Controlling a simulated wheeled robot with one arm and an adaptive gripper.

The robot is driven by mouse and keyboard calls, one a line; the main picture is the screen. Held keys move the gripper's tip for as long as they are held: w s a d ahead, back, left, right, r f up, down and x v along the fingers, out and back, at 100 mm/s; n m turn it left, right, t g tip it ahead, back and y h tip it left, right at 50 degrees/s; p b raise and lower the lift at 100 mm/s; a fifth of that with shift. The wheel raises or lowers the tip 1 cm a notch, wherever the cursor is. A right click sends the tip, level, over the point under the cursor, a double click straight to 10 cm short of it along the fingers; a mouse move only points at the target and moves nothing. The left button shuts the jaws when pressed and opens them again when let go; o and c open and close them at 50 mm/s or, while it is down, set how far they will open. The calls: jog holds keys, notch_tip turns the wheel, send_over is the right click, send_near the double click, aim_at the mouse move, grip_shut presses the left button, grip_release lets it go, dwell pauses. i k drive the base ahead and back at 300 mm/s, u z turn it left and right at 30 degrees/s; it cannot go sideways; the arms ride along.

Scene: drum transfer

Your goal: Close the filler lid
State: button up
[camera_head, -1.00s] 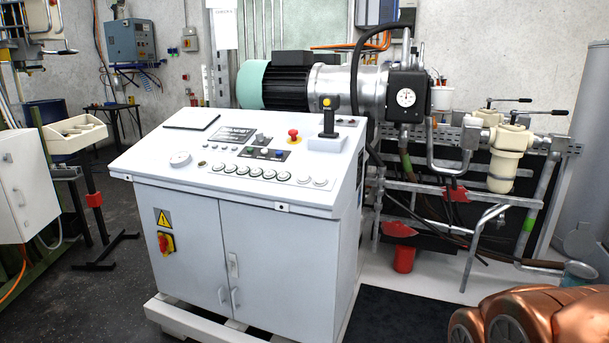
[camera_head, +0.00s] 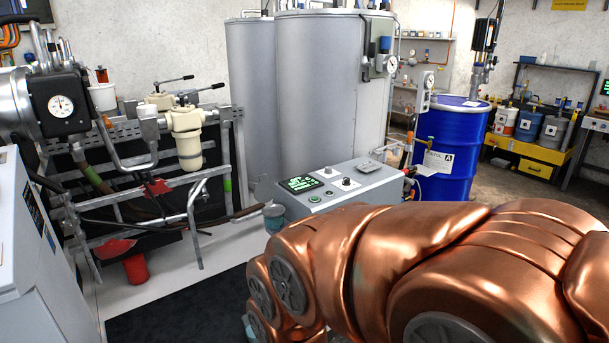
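I cannot pick out a filler lid in the head view. Two large grey tanks stand at the back: a wide one (camera_head: 330,95) in front and a narrower one (camera_head: 250,100) to its left. A closed-looking blue drum (camera_head: 458,145) with a white label stands right of them. My copper-coloured arm fills the lower right and hides the floor and lower drum there. My gripper is not in view.
A grey control box (camera_head: 350,187) with a green screen stands before the wide tank. Pipework with cream filters (camera_head: 187,138) and a pressure gauge (camera_head: 60,106) is at left, beside a white cabinet (camera_head: 40,255). A yellow shelf unit (camera_head: 530,155) holds buckets. A dark mat (camera_head: 180,305) lies clear in front.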

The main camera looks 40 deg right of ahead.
aim_at(265, 192)
jog(key=z, duration=0.65)
jog(key=i, duration=0.25)
jog(key=u, duration=0.75)
jog(key=i, duration=1.35)
jog(key=u, duration=0.1)
